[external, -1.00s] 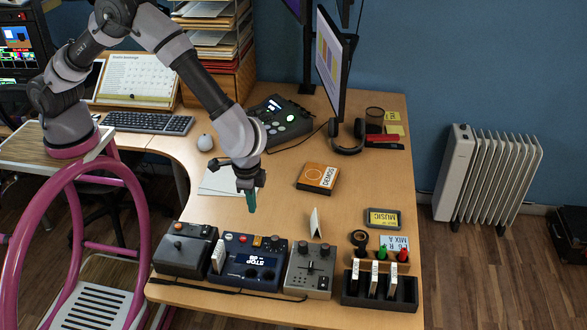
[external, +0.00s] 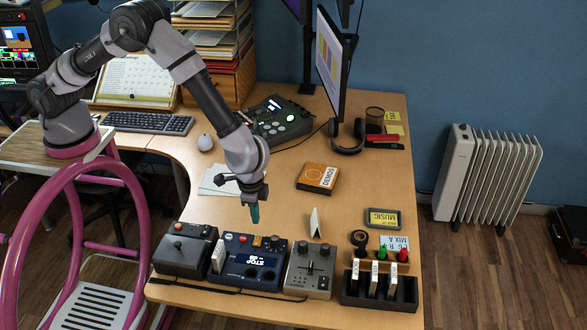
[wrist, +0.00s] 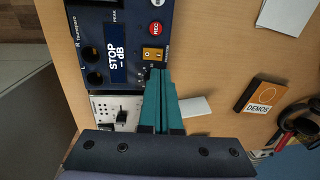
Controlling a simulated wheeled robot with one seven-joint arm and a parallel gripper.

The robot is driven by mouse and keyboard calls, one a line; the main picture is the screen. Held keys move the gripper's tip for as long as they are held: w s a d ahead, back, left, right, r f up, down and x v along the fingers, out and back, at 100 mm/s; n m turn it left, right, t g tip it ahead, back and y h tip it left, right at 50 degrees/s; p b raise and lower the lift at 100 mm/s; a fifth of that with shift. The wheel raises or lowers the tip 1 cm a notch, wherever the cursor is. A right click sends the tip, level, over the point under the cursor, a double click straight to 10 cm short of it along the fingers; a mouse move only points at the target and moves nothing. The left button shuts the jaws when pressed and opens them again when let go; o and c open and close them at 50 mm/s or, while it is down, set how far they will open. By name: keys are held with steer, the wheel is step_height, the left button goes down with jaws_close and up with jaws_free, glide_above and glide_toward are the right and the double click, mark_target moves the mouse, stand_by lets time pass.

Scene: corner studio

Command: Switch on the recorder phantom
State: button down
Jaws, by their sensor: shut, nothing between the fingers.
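The recorder (external: 237,277) is a blue box with a lit display reading STOP, at the front of the desk. In the wrist view, the recorder (wrist: 138,15) shows a red REC button (wrist: 156,28) and an orange-yellow switch block (wrist: 153,54) near its edge. My gripper (external: 255,217) has teal fingers, shut and empty, pointing down above the desk just behind the recorder. In the wrist view, the fingertips (wrist: 157,72) appear just short of the switch block. I cannot tell the exact gap or the switch's position.
A grey box (external: 185,258) stands left of the recorder and a small mixer (external: 311,270) right of it. A white card (external: 315,222) stands behind the mixer. A black tray (external: 350,295) holds labelled pieces. An orange DEMOS box (external: 318,178) lies farther back, with clear desk around it.

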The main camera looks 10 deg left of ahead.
mark_target(258, 237)
steer(key=f, duration=0.5)
steer(key=w+f, duration=0.1)
steer(key=f, duration=0.1)
steer(key=shift+f, duration=0.2)
steer(key=shift+f, duration=0.2)
steer(key=shift+s+r, duration=0.1)
steer(key=shift+s, duration=0.7)
steer(key=shift+r, duration=0.1)
